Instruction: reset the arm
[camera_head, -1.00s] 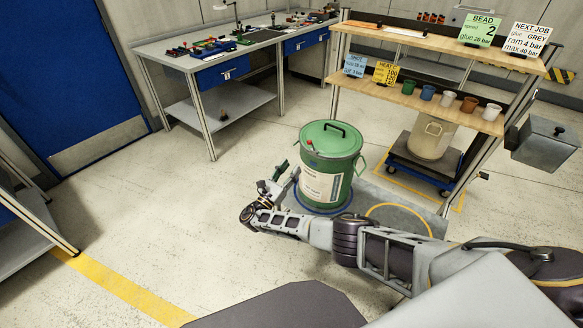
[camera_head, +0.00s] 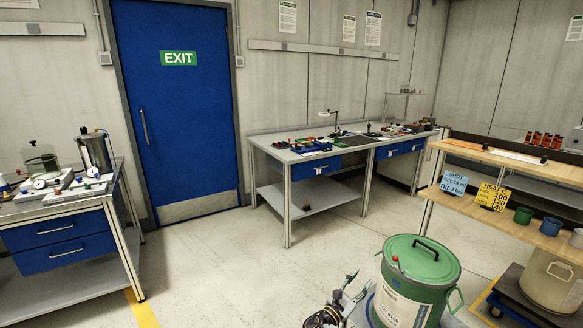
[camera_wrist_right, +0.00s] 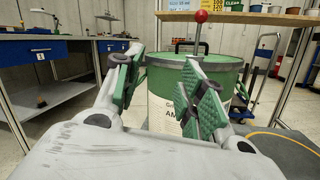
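My right gripper (camera_head: 343,298) is at the bottom of the head view, to the left of the green drum (camera_head: 402,303). In the right wrist view my right gripper (camera_wrist_right: 155,88) has its two green-padded fingers spread apart with nothing between them. The green drum (camera_wrist_right: 212,76) stands upright just beyond the fingers, with its black lid handle and a red ball knob (camera_wrist_right: 201,16) on a thin rod. I cannot tell whether a finger touches the drum. My left gripper is not in view.
A wooden-topped shelf rack (camera_head: 490,210) with cups and cards stands at the right. A pale drum (camera_head: 548,283) sits on a dolly below it. Workbenches stand at the back (camera_head: 310,150) and left (camera_head: 68,213). Floor before the blue exit door (camera_head: 180,105) is clear.

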